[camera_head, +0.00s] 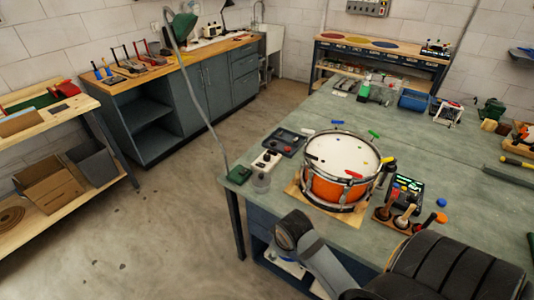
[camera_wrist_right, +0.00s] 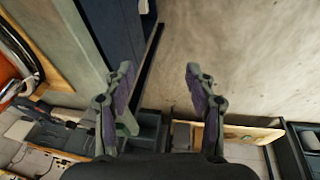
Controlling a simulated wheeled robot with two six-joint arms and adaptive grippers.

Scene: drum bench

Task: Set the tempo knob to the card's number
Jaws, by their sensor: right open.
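A black box with a small lit green display (camera_head: 408,183) stands on the workbench right of the drum; it may be the tempo device, but its knob and any number are too small to make out. A white box with dark round parts (camera_head: 266,160) lies left of the drum. I cannot pick out a card with a readable number. My right gripper (camera_wrist_right: 158,76) is open and empty in the right wrist view, with the floor and a bench edge beyond its fingers. It does not show in the head view, and neither does my left gripper.
An orange snare drum (camera_head: 333,189) stands on the green-grey workbench (camera_head: 291,115). A dark tray (camera_head: 287,141) lies behind the white box, and a wooden rack with handled tools (camera_head: 399,212) stands right of the drum. The floor left of the bench is clear.

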